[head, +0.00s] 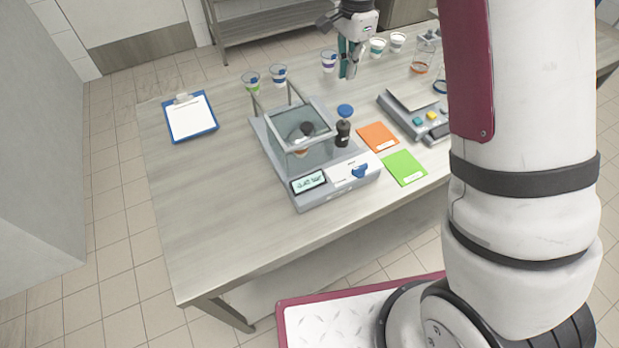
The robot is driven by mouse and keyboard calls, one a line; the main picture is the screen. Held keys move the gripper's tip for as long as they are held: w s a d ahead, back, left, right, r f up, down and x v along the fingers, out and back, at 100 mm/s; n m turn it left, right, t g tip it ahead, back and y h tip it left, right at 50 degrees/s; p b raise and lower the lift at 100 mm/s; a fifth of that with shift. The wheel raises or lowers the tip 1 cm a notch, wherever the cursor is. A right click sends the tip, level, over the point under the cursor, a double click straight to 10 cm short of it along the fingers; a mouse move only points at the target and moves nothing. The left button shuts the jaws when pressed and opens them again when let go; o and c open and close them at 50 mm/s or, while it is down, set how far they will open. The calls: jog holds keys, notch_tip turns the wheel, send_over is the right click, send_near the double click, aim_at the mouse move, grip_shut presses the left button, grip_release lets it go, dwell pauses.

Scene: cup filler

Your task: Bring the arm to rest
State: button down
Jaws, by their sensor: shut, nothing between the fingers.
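My gripper (349,62) shows at the top of the head view, pointing down over the far side of the table (205,210). Its teal fingers are together with nothing between them. It is just to the right of a cup with a dark blue band (329,62) and to the left of a cup with a green band (377,48). I cannot tell how high the fingertips are above the table top. The large white link of my arm covers the right part of the view.
A balance with a glass enclosure (300,135) stands mid-table, with a dark bottle (343,132) beside it. Orange (378,136) and green (404,168) cards, a grey scale (415,115), a clipboard (190,117) and more cups (279,76) stand around. The table's left front is bare.

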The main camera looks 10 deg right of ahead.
dwell(0.7)
jog(key=s+r+n+t+y, duration=0.15)
jog(key=s+r+n, duration=0.45)
jog(key=s+r, duration=0.85)
jog(key=s+r+n+t+h, duration=0.1)
jog(key=s+r+n+t, duration=0.2)
jog(key=s+n, duration=0.5)
jog(key=s+t, duration=0.1)
jog(key=s, duration=0.8)
jog(key=shift+s, duration=0.15)
